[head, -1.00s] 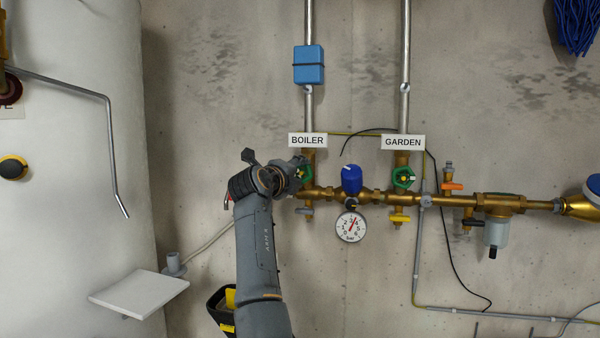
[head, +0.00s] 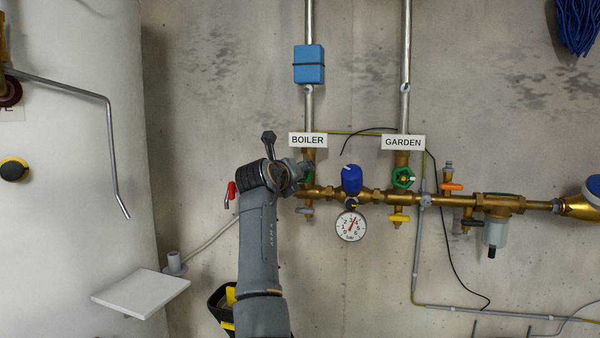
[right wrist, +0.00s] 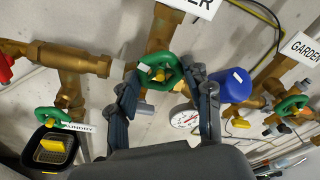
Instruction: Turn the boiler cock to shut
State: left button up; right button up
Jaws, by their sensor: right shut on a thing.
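The boiler cock is a green handwheel with a yellow centre on the brass pipework, below the BOILER label (head: 307,140). In the head view only a sliver of this boiler cock (head: 308,174) shows behind my right gripper (head: 298,172). In the right wrist view the green wheel (right wrist: 166,64) sits between the two dark fingers of my right gripper (right wrist: 163,84), with a white mark on its left. The gripper is shut on the wheel; the exact finger contact is partly hidden. My left gripper is not in view.
The GARDEN cock (head: 403,177), another green wheel, is to the right. Between them are a blue cap (head: 352,179) and a gauge (head: 351,226). A red lever (head: 231,190) is left of my wrist. A white shelf (head: 141,291) stands lower left.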

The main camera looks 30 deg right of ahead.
jog(key=shift+m+y+b, duration=0.3)
jog(key=shift+m+b, duration=0.6)
jog(key=shift+b, duration=0.05)
jog(key=o, duration=1.2)
